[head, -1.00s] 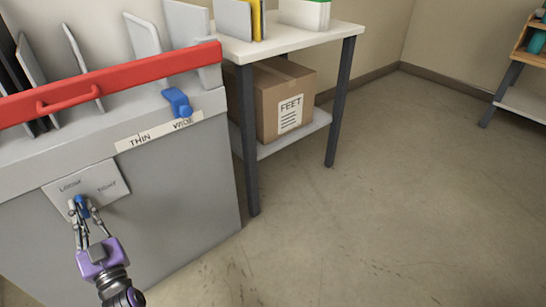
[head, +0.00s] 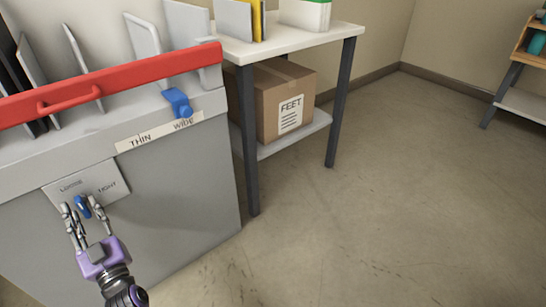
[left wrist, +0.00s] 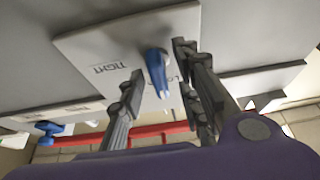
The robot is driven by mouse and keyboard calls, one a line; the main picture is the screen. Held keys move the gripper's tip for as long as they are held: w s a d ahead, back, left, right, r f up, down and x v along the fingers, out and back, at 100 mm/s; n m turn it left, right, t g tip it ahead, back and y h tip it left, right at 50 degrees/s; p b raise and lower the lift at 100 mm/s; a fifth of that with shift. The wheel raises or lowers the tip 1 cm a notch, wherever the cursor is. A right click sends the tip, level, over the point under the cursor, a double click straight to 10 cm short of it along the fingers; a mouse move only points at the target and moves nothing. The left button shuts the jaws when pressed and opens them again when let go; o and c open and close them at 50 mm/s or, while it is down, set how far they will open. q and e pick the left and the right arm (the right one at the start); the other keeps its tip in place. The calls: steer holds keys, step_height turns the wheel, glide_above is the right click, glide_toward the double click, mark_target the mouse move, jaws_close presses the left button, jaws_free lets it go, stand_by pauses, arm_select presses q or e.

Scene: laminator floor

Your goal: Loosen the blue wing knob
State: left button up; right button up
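The blue wing knob (head: 83,204) sits on a pale plate (head: 110,188) marked LOOSE and TIGHT on the front of the grey machine. My left gripper (head: 84,209) is open at the knob, with fingers on both sides. In the left wrist view the knob (left wrist: 157,66) stands between the spread fingers of the gripper (left wrist: 158,76), with gaps on both sides. The fingers cover part of the LOOSE label there. My right gripper is not in view.
A second blue knob (head: 178,101) sits above a THIN/WIDE strip (head: 160,134). A red bar with a handle (head: 110,80) crosses the machine's top. A table (head: 340,33) with a FEET box (head: 270,100) on its lower shelf stands to the right. The floor beyond is clear.

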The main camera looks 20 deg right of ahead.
arm_select(q)
steer(key=shift+r, duration=0.15)
step_height(320, 180, up, 10)
steer(key=shift+f, duration=0.15)
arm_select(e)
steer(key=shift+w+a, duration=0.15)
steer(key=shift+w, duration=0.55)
arm_select(q)
steer(key=shift+f, duration=0.1)
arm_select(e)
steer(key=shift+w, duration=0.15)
